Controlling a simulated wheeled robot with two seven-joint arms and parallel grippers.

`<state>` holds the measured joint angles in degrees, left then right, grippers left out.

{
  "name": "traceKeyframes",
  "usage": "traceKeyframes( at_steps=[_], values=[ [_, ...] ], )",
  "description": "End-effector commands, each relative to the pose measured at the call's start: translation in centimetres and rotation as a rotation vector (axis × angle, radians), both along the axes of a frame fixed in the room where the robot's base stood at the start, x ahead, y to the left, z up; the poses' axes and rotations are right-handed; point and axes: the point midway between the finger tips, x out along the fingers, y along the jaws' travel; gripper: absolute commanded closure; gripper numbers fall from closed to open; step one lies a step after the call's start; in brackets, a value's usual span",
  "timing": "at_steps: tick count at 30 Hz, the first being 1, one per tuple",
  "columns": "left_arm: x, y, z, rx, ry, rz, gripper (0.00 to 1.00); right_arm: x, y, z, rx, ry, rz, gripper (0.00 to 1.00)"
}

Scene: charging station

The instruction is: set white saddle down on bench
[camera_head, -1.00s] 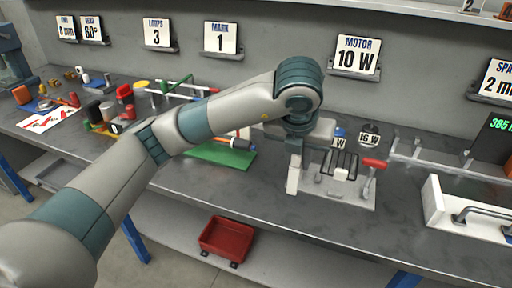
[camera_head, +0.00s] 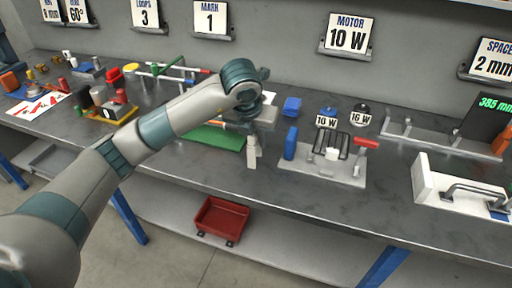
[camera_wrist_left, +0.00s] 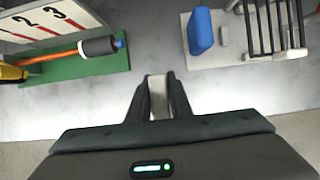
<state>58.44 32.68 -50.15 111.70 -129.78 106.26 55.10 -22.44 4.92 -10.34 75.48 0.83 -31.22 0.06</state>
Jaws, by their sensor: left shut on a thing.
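My left gripper (camera_wrist_left: 158,98) points down over the bench (camera_head: 215,175), between the green board and the grey fixture plate. Its dark fingers are shut on a small white piece, the white saddle (camera_wrist_left: 158,88). In the head view the saddle (camera_head: 252,161) shows as a pale upright piece under the wrist, near the bench top. I cannot tell whether its lower end touches the bench. My right gripper is not in view.
A grey fixture plate (camera_head: 308,172) with a blue block (camera_head: 290,143), wire frame and red-handled lever stands right of the gripper. A green board (camera_head: 214,138) lies to its left. Bare bench shows in front. A red bin (camera_head: 222,219) sits below.

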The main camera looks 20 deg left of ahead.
Motion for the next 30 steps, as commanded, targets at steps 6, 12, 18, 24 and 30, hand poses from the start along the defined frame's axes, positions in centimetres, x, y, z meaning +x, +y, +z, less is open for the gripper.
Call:
traceKeyframes(
  at_steps=[6,12,18,24,30],
  values=[
    [0.1,0.2,-0.1,-0.001,-0.001,0.0,1.0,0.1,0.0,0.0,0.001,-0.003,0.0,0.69],
    [0.1,0.1,-0.3,-0.001,0.0,0.0,1.0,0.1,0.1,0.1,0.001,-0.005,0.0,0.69],
    [0.0,0.2,-2.4,0.001,0.004,-0.001,1.0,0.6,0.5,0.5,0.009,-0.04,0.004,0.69],
    [0.0,0.2,-4.1,0.0,0.001,-0.001,1.0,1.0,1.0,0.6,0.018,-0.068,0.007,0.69],
    [0.1,0.1,-4.2,0.0,0.0,-0.001,1.0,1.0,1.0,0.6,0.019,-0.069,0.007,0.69]
  ],
)
